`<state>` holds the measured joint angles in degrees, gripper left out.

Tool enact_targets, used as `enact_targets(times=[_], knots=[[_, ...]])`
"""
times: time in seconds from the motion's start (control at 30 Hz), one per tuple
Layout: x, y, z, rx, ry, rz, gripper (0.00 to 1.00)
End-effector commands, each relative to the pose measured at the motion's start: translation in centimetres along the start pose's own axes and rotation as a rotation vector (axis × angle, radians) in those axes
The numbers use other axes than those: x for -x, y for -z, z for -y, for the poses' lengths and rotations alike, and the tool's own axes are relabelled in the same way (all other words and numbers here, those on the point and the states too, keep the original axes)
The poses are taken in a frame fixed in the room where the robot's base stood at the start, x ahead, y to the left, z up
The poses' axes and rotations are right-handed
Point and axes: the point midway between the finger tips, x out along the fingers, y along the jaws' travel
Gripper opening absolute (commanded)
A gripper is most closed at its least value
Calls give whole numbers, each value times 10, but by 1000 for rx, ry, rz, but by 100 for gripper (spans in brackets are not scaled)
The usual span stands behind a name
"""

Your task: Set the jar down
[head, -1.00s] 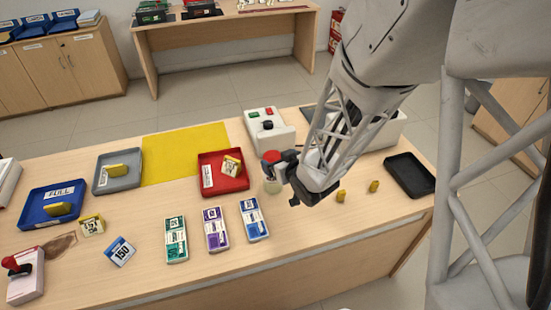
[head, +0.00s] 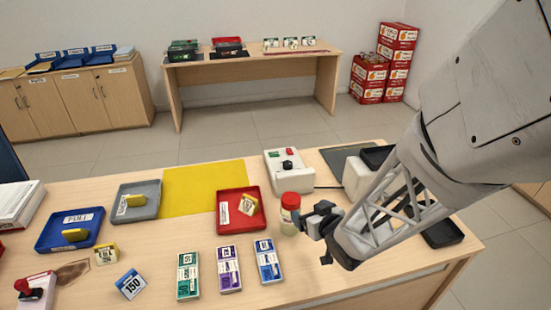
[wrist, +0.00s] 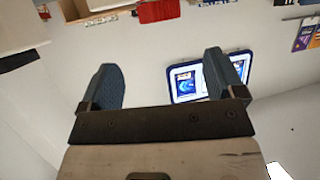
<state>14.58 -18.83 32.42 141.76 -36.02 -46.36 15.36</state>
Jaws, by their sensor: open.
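The jar (head: 290,213) has a red lid and a pale, see-through body. It stands upright on the wooden counter (head: 215,305), just right of the red tray (head: 221,224), in the head view. My gripper (head: 312,217) is open just to the right of the jar, with a small gap between them. In the wrist view my gripper's two dark fingers (wrist: 163,78) are spread wide with nothing held between them. The jar does not show in the wrist view.
A white box with buttons (head: 299,187) stands behind the jar. Banded note bundles, the blue one (head: 268,261) nearest, lie in front of it to the left. A black tray (head: 444,237) is at the right end. Bare counter lies in front of my gripper.

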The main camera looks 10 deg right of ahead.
Motion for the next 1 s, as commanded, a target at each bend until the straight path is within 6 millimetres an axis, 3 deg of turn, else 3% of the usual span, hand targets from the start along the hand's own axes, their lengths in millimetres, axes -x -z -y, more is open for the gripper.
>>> enact_targets(times=[0.67,1.0], knots=[[1,4,-2,5,-18,18,88],[17,33,-13,23,-146,180,88]])
